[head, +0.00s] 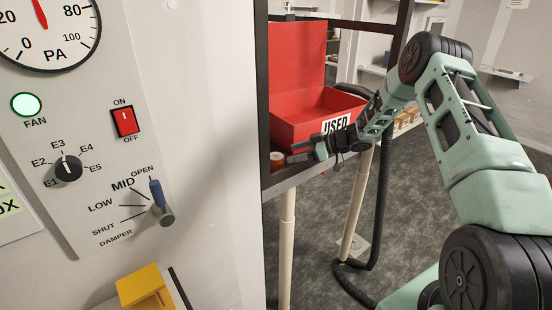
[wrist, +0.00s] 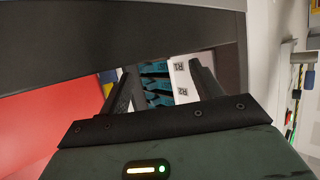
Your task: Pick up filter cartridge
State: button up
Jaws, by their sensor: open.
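A small orange-brown round thing (head: 277,159) with a pale top sits on the dark shelf in the head view, beside the red box. It may be the filter cartridge, but it is too small to tell. My gripper (head: 293,153) reaches in from the right, its fingertips just right of this thing and apart from each other. In the wrist view the two dark fingers of my gripper (wrist: 162,72) stand wide apart with nothing held between them. No orange-brown thing shows clearly there.
An open red box (head: 290,118) marked USED stands behind my gripper; a red surface (wrist: 45,115) fills the wrist view's left. Teal parts (wrist: 158,86) and a white strip marked R1, R2 (wrist: 182,82) show beyond the fingers. A control panel (head: 100,130) stands left.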

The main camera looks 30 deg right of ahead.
aim_at(280, 157)
jog(key=p+x, duration=0.3)
jog(key=x, duration=0.2)
jog(key=shift+w+a+f, duration=0.15)
jog(key=shift+w+f, duration=0.05)
jog(key=c, duration=0.8)
jog(key=shift+r, duration=0.2)
